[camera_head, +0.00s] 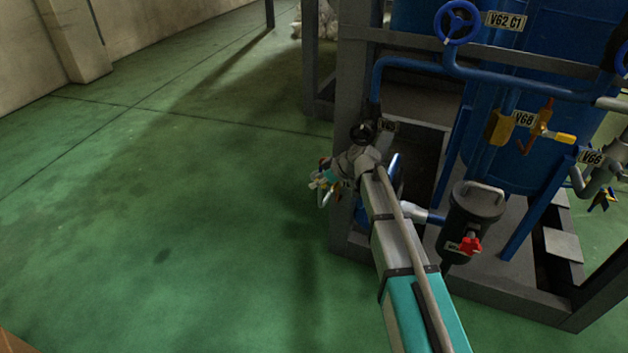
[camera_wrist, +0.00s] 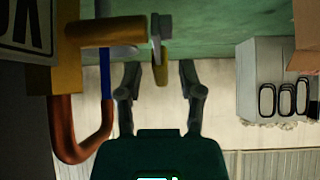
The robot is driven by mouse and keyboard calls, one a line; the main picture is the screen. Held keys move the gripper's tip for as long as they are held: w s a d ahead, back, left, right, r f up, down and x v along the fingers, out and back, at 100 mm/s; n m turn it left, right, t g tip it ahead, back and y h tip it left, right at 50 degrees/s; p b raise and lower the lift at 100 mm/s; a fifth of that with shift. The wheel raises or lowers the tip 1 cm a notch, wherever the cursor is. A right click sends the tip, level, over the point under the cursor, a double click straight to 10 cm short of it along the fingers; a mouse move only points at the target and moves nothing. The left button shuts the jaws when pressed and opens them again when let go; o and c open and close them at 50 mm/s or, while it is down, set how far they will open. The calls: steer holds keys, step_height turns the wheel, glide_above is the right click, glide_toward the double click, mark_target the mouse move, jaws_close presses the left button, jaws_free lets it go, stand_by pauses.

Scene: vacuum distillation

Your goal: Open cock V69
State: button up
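My gripper (camera_wrist: 159,68) is open in the wrist view, its two fingers apart with no object clamped between them. A cock with a brass-coloured body (camera_wrist: 100,35) is at upper left. Its grey stem end and narrow yellowish lever (camera_wrist: 160,72) reach in front of the gap between my fingertips; I cannot tell whether they touch. A label plate (camera_wrist: 28,28) beside the cock is cut off and unreadable. The cock is hidden there.
A blue tank (camera_head: 525,85) in a grey frame (camera_head: 350,75) fills the right, with valves labelled V68 (camera_head: 523,119) and V66 (camera_head: 592,157). A dark canister (camera_head: 470,222) stands near my arm. Green floor (camera_head: 160,220) at left is clear.

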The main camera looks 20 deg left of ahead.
jaws_close()
steer(key=shift+b, duration=0.3)
steer(key=y+b, duration=0.1)
steer(key=d+r+y+b, duration=0.1)
steer(key=y+b, duration=0.1)
steer(key=shift+y, duration=0.3)
steer(key=shift+d+r+t+y+b, duration=0.15)
steer(key=shift+r+t+y+b, duration=0.2)
steer(key=shift+y+b, duration=0.15)
steer(key=shift+o, duration=0.6)
jaws_free()
